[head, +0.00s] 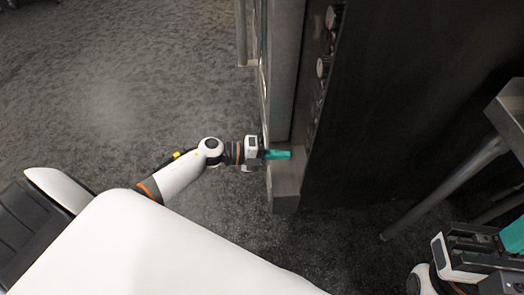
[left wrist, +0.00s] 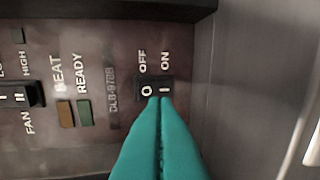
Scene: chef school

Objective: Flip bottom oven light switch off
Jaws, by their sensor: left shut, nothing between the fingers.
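The light switch (left wrist: 154,88) is a small black rocker marked O on its left half and I on its right half, below the printed words OFF and ON. It sits on the oven's dark control panel (left wrist: 85,140). My left gripper (left wrist: 160,101) is shut and empty, its teal fingertips at the lower edge of the switch. I cannot tell if they touch it or which half is pressed in. In the head view my left gripper (head: 290,155) is at the lower part of the oven (head: 400,90). My right gripper (head: 500,245) is partly in view at the lower right.
Another black rocker (left wrist: 22,96), marked FAN, and two indicator lamps (left wrist: 75,113) lie left of the switch. A metal wall (left wrist: 250,90) rises close on the right. Round knobs (head: 323,67) line the oven front. Grey floor (head: 110,90) is open at left; a metal leg (head: 445,185) stands at right.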

